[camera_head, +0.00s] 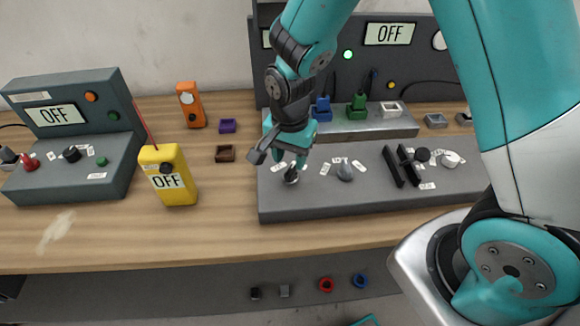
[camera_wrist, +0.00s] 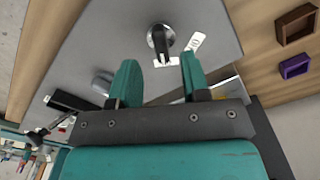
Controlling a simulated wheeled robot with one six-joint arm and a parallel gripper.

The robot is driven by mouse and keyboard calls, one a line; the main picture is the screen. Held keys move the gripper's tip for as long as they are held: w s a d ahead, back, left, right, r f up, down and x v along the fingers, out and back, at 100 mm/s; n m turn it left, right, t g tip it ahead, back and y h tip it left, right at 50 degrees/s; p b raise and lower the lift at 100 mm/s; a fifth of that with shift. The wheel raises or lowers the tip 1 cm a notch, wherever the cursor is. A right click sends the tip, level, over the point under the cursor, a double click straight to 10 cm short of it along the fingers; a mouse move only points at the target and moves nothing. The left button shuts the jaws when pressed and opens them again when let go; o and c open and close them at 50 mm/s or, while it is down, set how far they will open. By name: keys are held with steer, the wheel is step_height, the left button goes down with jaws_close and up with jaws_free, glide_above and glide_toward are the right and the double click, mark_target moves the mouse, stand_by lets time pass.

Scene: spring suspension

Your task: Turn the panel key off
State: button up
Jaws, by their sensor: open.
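The panel key (camera_head: 291,175) sits at the left end of the grey sloped console (camera_head: 330,205). In the wrist view the key (camera_wrist: 158,40) has a dark handle on a round silver base, and its handle points down toward a white label partly hidden by my gripper. Another white label (camera_wrist: 194,42) lies to its right; I cannot read it surely. My gripper (camera_head: 289,160) is just above the key with fingers apart and empty. In the wrist view the key lies ahead of the gap between the two teal fingertips (camera_wrist: 160,72), not clearly between them.
A grey knob (camera_head: 344,172), two black sliders (camera_head: 401,167) and more knobs are to the right on the console. A yellow box (camera_head: 167,175), an orange device (camera_head: 190,105) and small purple (camera_head: 227,126) and brown trays (camera_head: 225,154) are left.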

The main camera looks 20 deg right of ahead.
mark_target(290, 171)
steer(key=shift+f, duration=2.3)
steer(key=shift+c, duration=0.2)
jaws_close()
